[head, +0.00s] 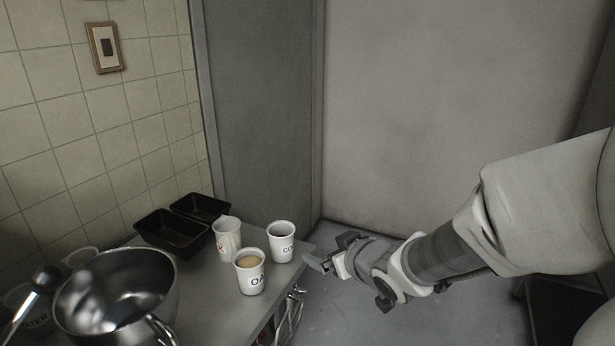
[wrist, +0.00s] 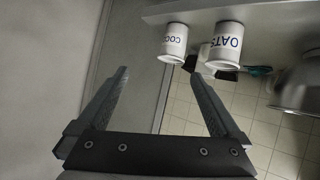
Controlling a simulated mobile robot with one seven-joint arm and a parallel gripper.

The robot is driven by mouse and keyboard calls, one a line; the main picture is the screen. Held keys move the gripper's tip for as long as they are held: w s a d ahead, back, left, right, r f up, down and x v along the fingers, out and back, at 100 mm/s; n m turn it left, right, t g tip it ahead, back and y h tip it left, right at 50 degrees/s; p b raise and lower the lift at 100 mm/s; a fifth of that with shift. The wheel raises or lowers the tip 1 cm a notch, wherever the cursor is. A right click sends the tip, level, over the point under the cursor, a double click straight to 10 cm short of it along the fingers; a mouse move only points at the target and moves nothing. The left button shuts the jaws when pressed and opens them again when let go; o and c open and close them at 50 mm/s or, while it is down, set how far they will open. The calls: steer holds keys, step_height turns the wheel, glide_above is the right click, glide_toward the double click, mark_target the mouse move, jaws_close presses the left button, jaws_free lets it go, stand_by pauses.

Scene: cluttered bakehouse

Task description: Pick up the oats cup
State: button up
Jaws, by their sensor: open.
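The oats cup (head: 251,272) is a white cup with dark lettering and tan contents, standing upright near the counter's front edge in the head view. In the wrist view the oats cup (wrist: 226,44) shows upside down, beyond the fingertips and to the right. My gripper (head: 328,262) is to the right of the cup, past the counter's edge, apart from it. Its two fingers (wrist: 160,72) are spread with nothing between them in the wrist view.
A white cup marked "CO" (head: 281,242) stands right of and behind the oats cup. Dark baking tins (head: 172,232) sit further back. A metal bowl (head: 115,296) is at left on the grey counter (head: 205,306).

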steer(key=s+a+f+n+g+y+b, duration=0.2)
steer(key=s+a+f+n+y, duration=0.15)
steer(key=a+f+y, duration=0.35)
steer(key=h+b, duration=0.2)
steer(key=b, duration=0.3)
glide_toward(243, 266)
steer(key=shift+m, duration=0.25)
steer(key=x, duration=0.4)
steer(key=shift+w+a+f, duration=0.15)
steer(key=shift+f, duration=0.25)
steer(key=b+x, duration=0.2)
steer(key=x, duration=0.3)
steer(key=shift+w+a, duration=0.2)
steer(key=shift+a, duration=0.05)
steer(key=c, duration=1.3)
steer(key=shift+o, duration=0.2)
steer(key=shift+r, duration=0.1)
